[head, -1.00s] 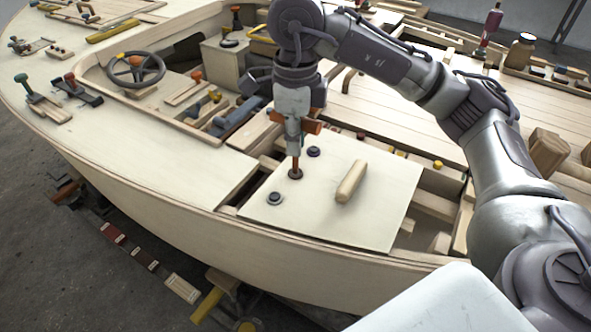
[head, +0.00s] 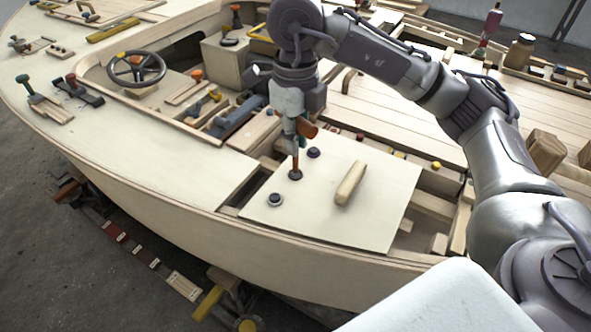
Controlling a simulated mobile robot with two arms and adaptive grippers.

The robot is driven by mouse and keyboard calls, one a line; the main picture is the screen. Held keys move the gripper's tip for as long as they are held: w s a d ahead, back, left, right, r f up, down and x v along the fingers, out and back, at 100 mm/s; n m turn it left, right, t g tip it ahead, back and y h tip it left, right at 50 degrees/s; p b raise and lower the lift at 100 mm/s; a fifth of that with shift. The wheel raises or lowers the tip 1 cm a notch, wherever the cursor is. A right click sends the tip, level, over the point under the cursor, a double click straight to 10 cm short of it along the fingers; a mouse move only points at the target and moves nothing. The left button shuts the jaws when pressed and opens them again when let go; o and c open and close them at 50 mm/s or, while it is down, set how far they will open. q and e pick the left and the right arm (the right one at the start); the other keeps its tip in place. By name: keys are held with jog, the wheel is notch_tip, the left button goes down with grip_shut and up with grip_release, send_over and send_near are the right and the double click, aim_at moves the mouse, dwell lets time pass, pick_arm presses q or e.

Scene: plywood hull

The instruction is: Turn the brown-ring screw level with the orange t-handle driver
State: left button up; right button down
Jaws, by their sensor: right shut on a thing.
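My right gripper (head: 296,126) reaches down over the pale plywood panel (head: 375,215) and is shut on the orange t-handle driver (head: 309,131). One end of the orange crossbar sticks out to the right of the fingers; they hide part of the handle. The driver's shaft points down, close to upright, and its tip meets the brown-ring screw (head: 295,175). The tip covers part of that screw, and I cannot tell whether it is level. My left gripper is not in view.
A dark purple-ringed screw (head: 313,152) is just behind, and a grey-ringed screw (head: 275,199) is in front. A wooden grip bar (head: 350,184) stands on the panel to the right. Open gaps border the panel. A steering wheel (head: 137,69) is at left.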

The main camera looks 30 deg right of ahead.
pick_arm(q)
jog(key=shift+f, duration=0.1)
pick_arm(e)
jog(key=shift+r, duration=0.15)
jog(key=shift+n+b, duration=0.4)
jog(key=shift+n, duration=0.7)
jog(key=n, duration=0.6)
jog(key=shift+n+b, duration=0.3)
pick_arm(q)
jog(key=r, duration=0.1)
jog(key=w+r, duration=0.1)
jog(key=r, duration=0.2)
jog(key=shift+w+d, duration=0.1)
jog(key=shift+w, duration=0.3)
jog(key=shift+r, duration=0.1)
pick_arm(e)
jog(key=shift+r, duration=0.15)
